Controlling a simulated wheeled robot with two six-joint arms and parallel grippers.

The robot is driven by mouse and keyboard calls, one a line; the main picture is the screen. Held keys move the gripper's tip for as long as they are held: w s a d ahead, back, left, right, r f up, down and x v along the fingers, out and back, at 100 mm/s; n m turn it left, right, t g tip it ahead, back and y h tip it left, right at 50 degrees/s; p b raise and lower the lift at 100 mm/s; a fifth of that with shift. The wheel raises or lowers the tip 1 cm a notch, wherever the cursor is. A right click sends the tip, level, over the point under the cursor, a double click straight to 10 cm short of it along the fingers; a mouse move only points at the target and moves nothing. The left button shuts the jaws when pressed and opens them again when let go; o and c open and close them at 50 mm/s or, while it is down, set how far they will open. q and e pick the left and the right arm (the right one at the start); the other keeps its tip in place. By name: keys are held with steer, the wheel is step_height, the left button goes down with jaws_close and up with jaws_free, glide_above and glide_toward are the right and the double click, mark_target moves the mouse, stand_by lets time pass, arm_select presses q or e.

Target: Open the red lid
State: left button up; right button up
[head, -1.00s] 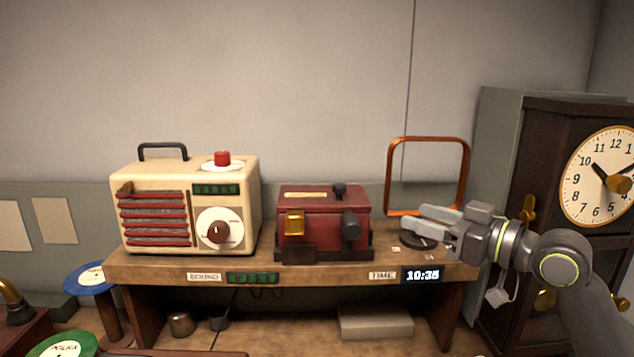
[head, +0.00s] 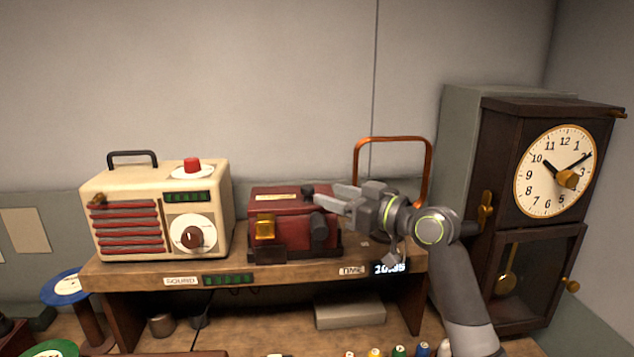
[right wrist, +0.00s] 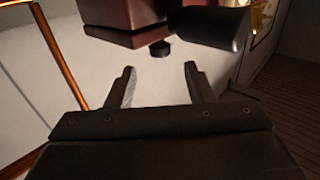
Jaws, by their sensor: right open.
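The red lid (head: 285,200) tops a small dark red box (head: 290,235) on the wooden shelf. The lid looks closed. It has a black knob (head: 308,190) at its right rear and a pale label. A brass latch (head: 265,228) and a black round knob (head: 319,230) are on the box front. My right gripper (head: 325,196) is open and empty at the right end of the lid, close to the black knob; I cannot tell whether it touches. In the right wrist view, red box parts (right wrist: 125,12) show beyond the open fingers (right wrist: 160,85). My left gripper is not in view.
A cream radio (head: 160,210) stands left of the box. A copper frame (head: 395,140) rises behind my right gripper. A tall clock (head: 535,200) stands at the right. Spools (head: 375,352) lie along the front edge below the shelf.

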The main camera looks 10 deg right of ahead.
mark_target(312, 189)
steer(key=shift+p+x, duration=0.7)
steer(key=shift+x, duration=1.9)
steer(key=shift+c, duration=0.2)
jaws_close()
